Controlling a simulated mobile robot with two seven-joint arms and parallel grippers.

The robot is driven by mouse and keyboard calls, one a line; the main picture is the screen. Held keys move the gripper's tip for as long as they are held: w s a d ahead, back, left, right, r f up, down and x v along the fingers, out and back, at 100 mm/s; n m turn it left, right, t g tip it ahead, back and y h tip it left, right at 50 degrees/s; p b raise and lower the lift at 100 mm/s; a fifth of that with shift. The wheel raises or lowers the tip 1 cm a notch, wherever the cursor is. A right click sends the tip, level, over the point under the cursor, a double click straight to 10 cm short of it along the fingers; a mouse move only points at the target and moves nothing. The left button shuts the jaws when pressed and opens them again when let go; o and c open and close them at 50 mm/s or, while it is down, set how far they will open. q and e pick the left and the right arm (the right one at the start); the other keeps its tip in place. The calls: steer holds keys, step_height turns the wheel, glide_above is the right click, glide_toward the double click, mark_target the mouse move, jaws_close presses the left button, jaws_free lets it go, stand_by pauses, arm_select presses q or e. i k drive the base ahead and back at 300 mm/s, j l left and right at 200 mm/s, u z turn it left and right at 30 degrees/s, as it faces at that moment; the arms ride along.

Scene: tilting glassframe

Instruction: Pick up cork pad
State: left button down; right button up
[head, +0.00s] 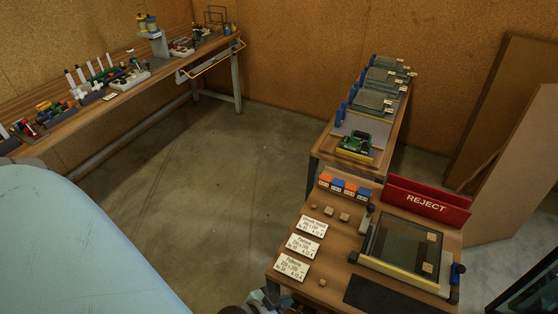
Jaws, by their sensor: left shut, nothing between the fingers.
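Several small tan cork pads lie on the near wooden bench. Two are near its back left, one (329,210) beside another (344,216). My left gripper (268,299) is at the bottom edge, partly cut off, by the bench's front left corner. It is shut and empty, apart from the pads. My right gripper is out of view.
White label cards (301,247) lie on the bench's left. A red REJECT bin (427,199) stands behind the frame, and a black mat (384,297) lies in front. Orange and blue boxes (343,186) line the back. The floor (220,180) is clear.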

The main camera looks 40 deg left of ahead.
mark_target(329, 210)
steer(key=u, duration=0.8)
steer(key=j+u, duration=0.15)
steer(key=u, duration=0.3)
steer(key=j+u, duration=0.15)
steer(key=u, duration=0.25)
steer(key=j+u, duration=0.1)
steer(key=u, duration=0.35)
steer(key=i+j+u, duration=0.35)
steer(key=j, duration=0.15)
steer(key=i+j+u, duration=0.35)
steer(key=i+j+z, duration=0.2)
steer(key=i+z, duration=0.25)
steer(key=i+j+z, duration=0.45)
steer(key=i, duration=0.15)
steer(key=i+z, duration=0.1)
steer(key=z, duration=0.3)
steer(key=i+z, duration=0.15)
steer(key=z, duration=0.3)
steer(key=i+z, duration=0.1)
steer(key=z, duration=0.3)
steer(key=i+j+z, duration=0.1)
steer(key=z, duration=0.35)
steer(key=i+z, duration=0.1)
steer(key=z, duration=0.3)
steer(key=j+z, duration=0.15)
steer(key=z, duration=0.25)
steer(key=i+j+z, duration=0.1)
steer(key=z, duration=0.3)
steer(key=j+z, duration=0.2)
steer(key=z, duration=0.15)
